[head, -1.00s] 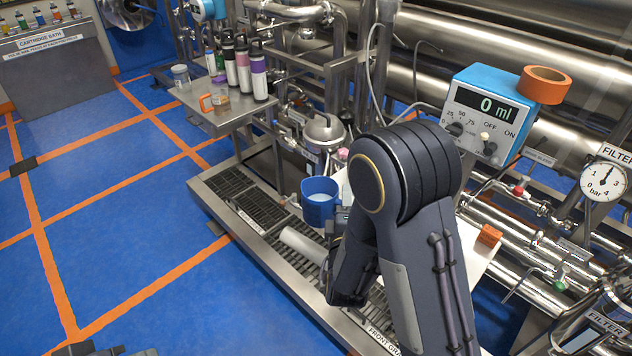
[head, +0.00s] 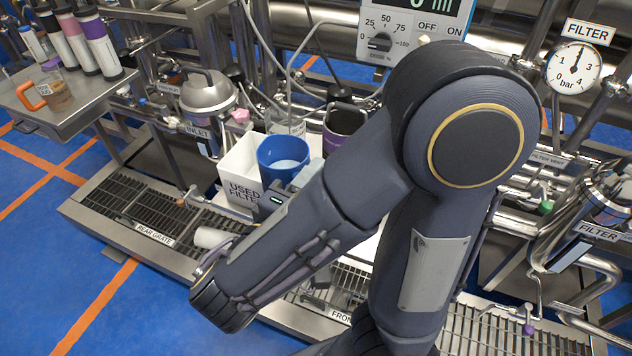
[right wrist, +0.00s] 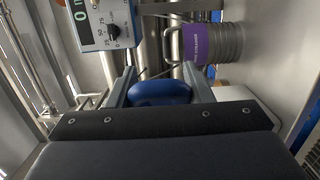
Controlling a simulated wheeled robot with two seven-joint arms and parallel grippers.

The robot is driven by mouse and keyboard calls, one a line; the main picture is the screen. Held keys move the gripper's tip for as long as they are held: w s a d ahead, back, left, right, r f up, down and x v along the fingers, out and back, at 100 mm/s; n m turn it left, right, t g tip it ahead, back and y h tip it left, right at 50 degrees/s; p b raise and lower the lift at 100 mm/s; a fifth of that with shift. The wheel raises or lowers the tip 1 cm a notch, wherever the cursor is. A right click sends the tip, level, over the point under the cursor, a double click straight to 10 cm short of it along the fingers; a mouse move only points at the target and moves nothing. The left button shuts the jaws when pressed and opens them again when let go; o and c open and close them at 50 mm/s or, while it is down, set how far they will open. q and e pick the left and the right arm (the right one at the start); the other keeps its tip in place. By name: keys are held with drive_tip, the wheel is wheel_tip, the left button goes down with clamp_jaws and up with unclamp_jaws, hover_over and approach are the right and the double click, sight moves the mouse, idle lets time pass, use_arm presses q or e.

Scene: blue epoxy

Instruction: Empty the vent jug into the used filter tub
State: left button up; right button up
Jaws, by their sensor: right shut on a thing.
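The blue jug (head: 283,153), which I take as the vent jug, is upright with a pale surface inside. My right gripper (head: 292,187) is shut on it, partly hidden by my arm in the head view. In the right wrist view the jug's blue handle (right wrist: 160,93) sits between the fingers (right wrist: 160,84). The white used filter tub (head: 238,172) stands just left of the jug. The jug overlaps the tub's right side in the head view; whether they touch I cannot tell. My left gripper is not in view.
A purple-banded steel vessel (head: 345,120) stands close right of the jug, and a clear beaker (head: 285,122) behind it. A domed steel pot (head: 208,92) is behind left. A white cylinder (head: 213,238) lies on the grate (head: 150,200).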

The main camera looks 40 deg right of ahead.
sight(291, 140)
drive_tip(key=r+n+p, duration=0.1)
drive_tip(key=p, duration=0.2)
drive_tip(key=w+r+n+g+y+p, duration=0.1)
drive_tip(key=r+p, duration=0.1)
drive_tip(key=p, duration=0.2)
drive_tip(key=w+r+n+y+p, duration=0.1)
drive_tip(key=r+n+p, duration=0.1)
drive_tip(key=p, duration=0.1)
drive_tip(key=shift+w+d+r+g+p, duration=0.1)
drive_tip(key=shift+w+g+p, duration=0.05)
drive_tip(key=shift+g+p, duration=0.25)
drive_tip(key=w+n+g+p, duration=0.1)
drive_tip(key=w+p, duration=0.1)
drive_tip(key=p, duration=0.1)
drive_tip(key=w+n+g+y+p, duration=0.1)
drive_tip(key=w+n+p, duration=0.1)
drive_tip(key=p, duration=0.1)
drive_tip(key=shift+d+r+p, duration=0.1)
drive_tip(key=shift+d+p, duration=0.1)
drive_tip(key=shift+p, duration=0.1)
drive_tip(key=shift+f+b, duration=0.4)
drive_tip(key=shift+b, duration=0.05)
drive_tip(key=w+n+g+p, duration=0.1)
drive_tip(key=p, duration=0.1)
drive_tip(key=w+r+n+g+p, duration=0.1)
drive_tip(key=p, duration=0.2)
drive_tip(key=shift+w+d+y, duration=0.1)
drive_tip(key=shift+w+y, duration=0.05)
drive_tip(key=shift+y, duration=0.25)
